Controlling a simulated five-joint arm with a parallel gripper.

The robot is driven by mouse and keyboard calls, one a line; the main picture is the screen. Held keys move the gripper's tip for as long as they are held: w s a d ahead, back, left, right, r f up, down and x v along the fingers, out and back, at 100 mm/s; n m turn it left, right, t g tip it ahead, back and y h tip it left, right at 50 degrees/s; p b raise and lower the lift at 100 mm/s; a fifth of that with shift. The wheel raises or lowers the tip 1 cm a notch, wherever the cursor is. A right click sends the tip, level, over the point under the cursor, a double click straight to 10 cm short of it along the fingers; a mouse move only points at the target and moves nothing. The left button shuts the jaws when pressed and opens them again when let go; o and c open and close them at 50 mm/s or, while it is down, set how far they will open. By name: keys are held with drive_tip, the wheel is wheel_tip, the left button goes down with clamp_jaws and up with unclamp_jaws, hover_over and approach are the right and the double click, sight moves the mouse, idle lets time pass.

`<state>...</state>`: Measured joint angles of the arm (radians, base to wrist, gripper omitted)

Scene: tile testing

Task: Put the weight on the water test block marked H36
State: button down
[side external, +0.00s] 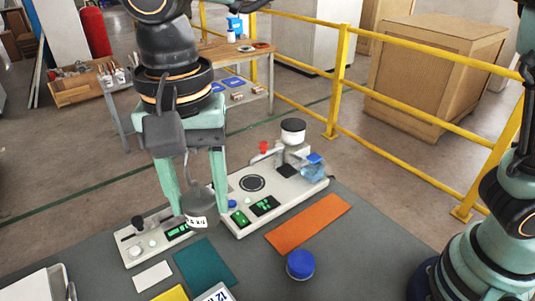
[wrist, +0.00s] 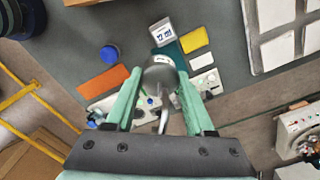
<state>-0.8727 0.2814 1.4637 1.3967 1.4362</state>
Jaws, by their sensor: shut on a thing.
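My gripper (side external: 197,208) points down and its two fingers are on either side of a grey metal weight (side external: 199,203) with a thin hook and a pale label. It is held in the air above the bench, in front of the testers. In the wrist view the weight (wrist: 158,72) sits between the fingertips, above the teal tile (wrist: 171,52). I cannot read the mark H36 on anything, so I cannot tell which thing is the water test block.
A large white tester (side external: 290,192) with green displays is right of the weight. A smaller tester (side external: 140,255) is to its left. Orange tile (side external: 308,223), white tile (side external: 153,276), yellow tile (side external: 171,294), blue-lidded jar (side external: 300,264) and a white display box (side external: 215,292) lie nearer.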

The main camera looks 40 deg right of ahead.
drive_tip(key=shift+s+a, duration=0.35)
drive_tip(key=shift+a, duration=0.25)
drive_tip(key=shift+s+a+f, duration=0.15)
drive_tip(key=shift+a+f, duration=0.05)
approach(213, 290)
drive_tip(key=f, duration=0.1)
drive_tip(key=s+f, duration=0.1)
drive_tip(key=f, duration=0.1)
drive_tip(key=s+f, duration=0.1)
drive_tip(key=f, duration=0.1)
drive_tip(key=shift+s+a, duration=0.25)
drive_tip(key=shift+a, duration=0.1)
drive_tip(key=shift+f, duration=0.15)
drive_tip(key=shift+c, duration=1.3)
unclamp_jaws()
